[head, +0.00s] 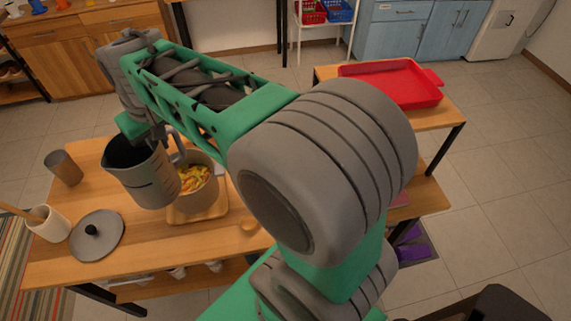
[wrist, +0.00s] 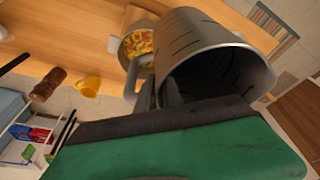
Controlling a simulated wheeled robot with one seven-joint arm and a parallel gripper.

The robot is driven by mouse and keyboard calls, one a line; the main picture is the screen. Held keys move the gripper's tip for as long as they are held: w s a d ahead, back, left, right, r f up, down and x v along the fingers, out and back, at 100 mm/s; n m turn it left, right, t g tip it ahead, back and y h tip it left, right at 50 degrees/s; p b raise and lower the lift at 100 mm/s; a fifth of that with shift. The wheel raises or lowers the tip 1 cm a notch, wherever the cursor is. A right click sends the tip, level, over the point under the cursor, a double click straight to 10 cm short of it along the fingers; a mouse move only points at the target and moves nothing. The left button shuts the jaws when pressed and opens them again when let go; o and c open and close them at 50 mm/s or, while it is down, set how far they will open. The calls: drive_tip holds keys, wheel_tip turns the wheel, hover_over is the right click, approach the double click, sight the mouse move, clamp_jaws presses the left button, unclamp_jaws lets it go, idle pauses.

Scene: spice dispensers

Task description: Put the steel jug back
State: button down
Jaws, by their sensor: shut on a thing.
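The steel jug (head: 143,172) is a grey metal jug with a dark inside and measuring marks on its wall. My gripper (head: 172,140) is shut on it at its handle side and holds it above the wooden table (head: 60,268). In the wrist view the jug (wrist: 207,50) is close and tilted, its mouth open towards the camera. The fingertips are mostly hidden by the jug and the arm. The pot (head: 207,168) with colourful food in it stands on a wooden board (head: 205,215), just behind and right of the jug.
A grey lid (head: 97,236) with a black knob, a pale crock (head: 48,224) with a wooden utensil and a brown-grey cup (head: 64,168) stand on the left of the table. A red tray (head: 390,82) lies on another table at the back right. Bare wood shows at the front.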

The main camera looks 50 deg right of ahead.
drive_tip(key=s+d+f+n+y+b, duration=0.1)
drive_tip(key=s+d+f+n+b, duration=0.15)
drive_tip(key=d, duration=0.55)
drive_tip(key=s+d+f+n+b, duration=0.2)
drive_tip(key=d+f, duration=0.2)
drive_tip(key=d, duration=0.3)
drive_tip(key=s+d+f+n+y+b, duration=0.1)
drive_tip(key=s+d+f+n+b, duration=0.15)
drive_tip(key=d, duration=0.55)
drive_tip(key=w+d+f+p, duration=0.6)
drive_tip(key=w+d+f, duration=0.1)
drive_tip(key=d+f, duration=0.5)
drive_tip(key=shift+w+f+m, duration=0.2)
drive_tip(key=shift+f+m, duration=0.1)
drive_tip(key=shift+f, duration=0.5)
drive_tip(key=c, duration=1.9)
unclamp_jaws()
drive_tip(key=o, duration=0.4)
